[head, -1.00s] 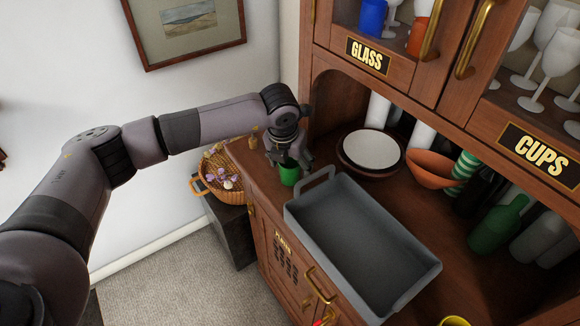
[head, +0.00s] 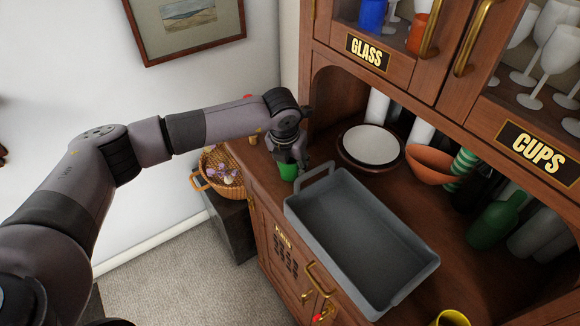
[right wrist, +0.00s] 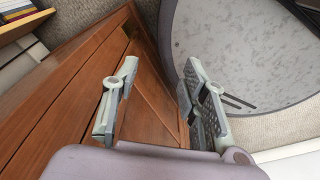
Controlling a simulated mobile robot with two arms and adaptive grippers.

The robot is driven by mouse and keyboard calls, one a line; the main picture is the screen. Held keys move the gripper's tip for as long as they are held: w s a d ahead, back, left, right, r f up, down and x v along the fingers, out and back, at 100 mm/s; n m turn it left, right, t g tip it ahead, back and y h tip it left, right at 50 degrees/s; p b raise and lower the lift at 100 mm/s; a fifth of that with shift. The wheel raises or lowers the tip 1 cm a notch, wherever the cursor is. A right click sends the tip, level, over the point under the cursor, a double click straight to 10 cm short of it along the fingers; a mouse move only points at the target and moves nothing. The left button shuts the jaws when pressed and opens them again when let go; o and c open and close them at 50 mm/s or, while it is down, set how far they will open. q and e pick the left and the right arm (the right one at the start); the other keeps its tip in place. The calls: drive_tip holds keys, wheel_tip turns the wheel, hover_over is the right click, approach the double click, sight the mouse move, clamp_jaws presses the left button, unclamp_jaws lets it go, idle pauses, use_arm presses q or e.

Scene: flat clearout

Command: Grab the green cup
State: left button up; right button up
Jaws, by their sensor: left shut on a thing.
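The green cup (head: 287,170) stands at the left end of the wooden cabinet's counter, beside the grey tray's left handle. My left gripper (head: 290,160) reaches down over it from the left and is shut on it; the fingers hide part of the cup. I cannot tell whether the cup is raised off the counter. My right gripper (right wrist: 155,105) shows in the right wrist view with its fingers wide apart and nothing between them, in front of brown wood panels.
The grey tray (head: 360,240) lies just right of the cup. A white plate (head: 371,146), an orange bowl (head: 430,166) and a green bottle (head: 497,222) stand behind it. A yellow cup (head: 452,318) is at the front. A wicker basket (head: 222,172) sits left of the cabinet.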

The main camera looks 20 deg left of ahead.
use_arm(q)
drive_tip(key=c, duration=0.4)
